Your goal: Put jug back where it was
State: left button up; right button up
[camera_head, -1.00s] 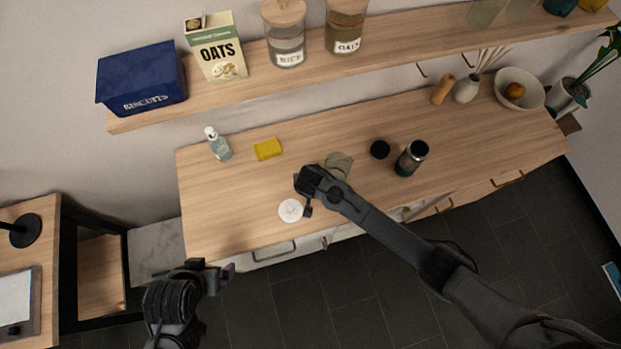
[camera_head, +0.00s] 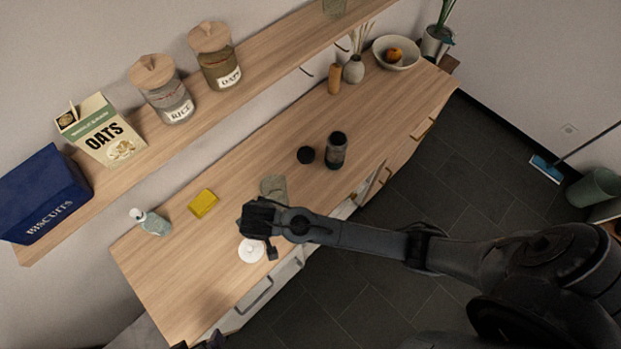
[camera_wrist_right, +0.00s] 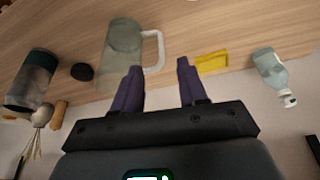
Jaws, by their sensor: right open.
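The jug is a see-through grey-green vessel with a white handle, seen in the right wrist view (camera_wrist_right: 121,45) just beyond my right gripper (camera_wrist_right: 160,67). Its handle lies past and roughly between the two fingertips, and nothing is gripped. In the head view the jug (camera_head: 273,187) stands on the wooden counter (camera_head: 190,270), partly hidden behind my right gripper (camera_head: 262,235). A round white lid-like disc (camera_head: 250,250) lies beside the gripper. Only a sliver of my left gripper (camera_head: 212,342) shows at the bottom edge.
A yellow sponge (camera_head: 203,203) and soap bottle (camera_head: 152,222) stand left of the jug. A dark round lid (camera_head: 305,155) and dark bottle (camera_head: 336,150) stand to its right. A shelf (camera_head: 150,150) with jars and boxes overhangs the back.

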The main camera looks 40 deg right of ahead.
jog(key=s+d+r+n, duration=0.1)
jog(key=s+d+r, duration=0.1)
jog(key=s+d, duration=0.5)
jog(key=s+d+r+n, duration=0.2)
jog(key=s+d, duration=0.6)
jog(key=s, duration=0.2)
jog(key=shift+s+d+r+g+y, duration=0.15)
jog(key=shift+s+r+g+y, duration=0.15)
jog(key=shift+g+y, duration=0.1)
pick_arm(q)
jog(key=shift+r, duration=0.1)
pick_arm(e)
jog(key=shift+r, duration=0.1)
